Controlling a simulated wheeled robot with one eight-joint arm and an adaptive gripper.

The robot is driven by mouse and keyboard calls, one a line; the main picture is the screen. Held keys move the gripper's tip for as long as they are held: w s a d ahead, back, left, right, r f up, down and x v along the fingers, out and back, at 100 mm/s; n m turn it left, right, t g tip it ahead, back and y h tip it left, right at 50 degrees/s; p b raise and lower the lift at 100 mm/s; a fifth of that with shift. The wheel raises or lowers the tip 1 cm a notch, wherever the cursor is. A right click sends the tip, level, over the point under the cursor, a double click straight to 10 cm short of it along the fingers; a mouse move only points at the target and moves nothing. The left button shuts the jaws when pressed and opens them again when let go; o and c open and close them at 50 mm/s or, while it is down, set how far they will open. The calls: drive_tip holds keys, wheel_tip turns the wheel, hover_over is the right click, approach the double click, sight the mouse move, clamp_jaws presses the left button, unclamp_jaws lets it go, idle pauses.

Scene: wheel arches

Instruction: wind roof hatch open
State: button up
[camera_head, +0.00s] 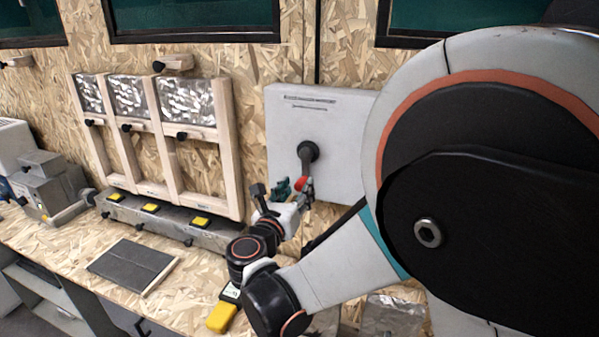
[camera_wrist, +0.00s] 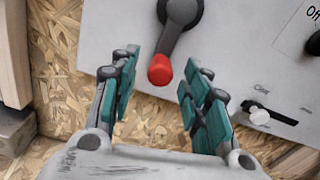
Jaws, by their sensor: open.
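A white panel (camera_head: 340,120) on the wooden wall carries a dark crank (camera_head: 307,152) with a red knob (camera_head: 301,184) at its lower end. In the wrist view the crank (camera_wrist: 180,28) hangs down from its hub at the top, and the red knob (camera_wrist: 160,70) sits between and just ahead of my fingertips. My gripper (camera_wrist: 160,88) is open, with its green finger pads to the left and right of the knob and gaps on both sides. In the head view my gripper (camera_head: 292,190) is right beside the knob. The roof hatch is not in view.
The panel also bears a small lever with a white knob (camera_wrist: 258,115) and a black dial (camera_wrist: 314,43) marked "Off". Left of it stands a wooden frame (camera_head: 232,150) with foil panes. A yellow tool (camera_head: 221,317) and a dark flat plate (camera_head: 132,264) lie on the bench.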

sight(303, 170)
drive_tip(key=shift+x, duration=1.55)
clamp_jaws()
drive_tip(key=shift+w+a, duration=0.1)
drive_tip(key=shift+a, duration=0.05)
